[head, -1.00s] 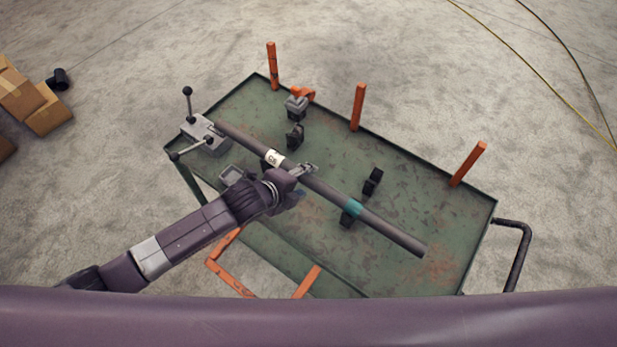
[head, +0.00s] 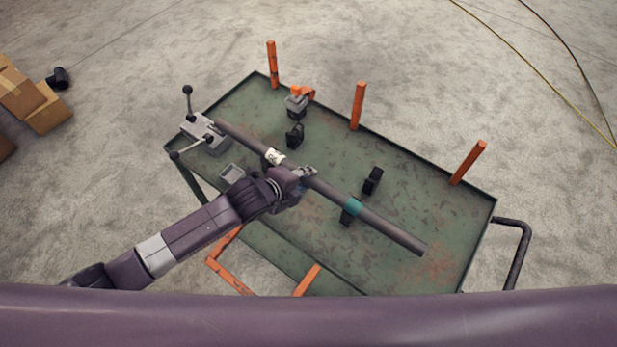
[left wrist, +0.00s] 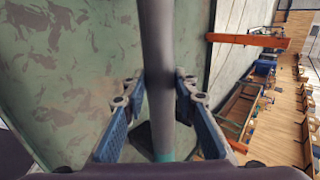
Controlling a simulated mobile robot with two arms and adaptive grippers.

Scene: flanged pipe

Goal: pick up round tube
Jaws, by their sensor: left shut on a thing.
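The round tube (head: 335,194) is a long dark grey pipe with a white label and a teal band. It lies diagonally over the green cart top, its upper-left end at the grey clamp block and its lower-right end over the cart's right part. My left gripper (head: 308,173) is shut on the tube near its middle, between the label and the teal band. In the left wrist view the tube (left wrist: 157,50) runs between the two blue-padded fingers (left wrist: 158,110). A black support (head: 350,213) is by the teal band. My right gripper is not in view.
The green cart (head: 420,190) has orange posts (head: 358,106) along its far edge and a black handle (head: 520,255) at right. Black holders (head: 372,180) stand on the cart. Boxes (head: 42,108) are at far left.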

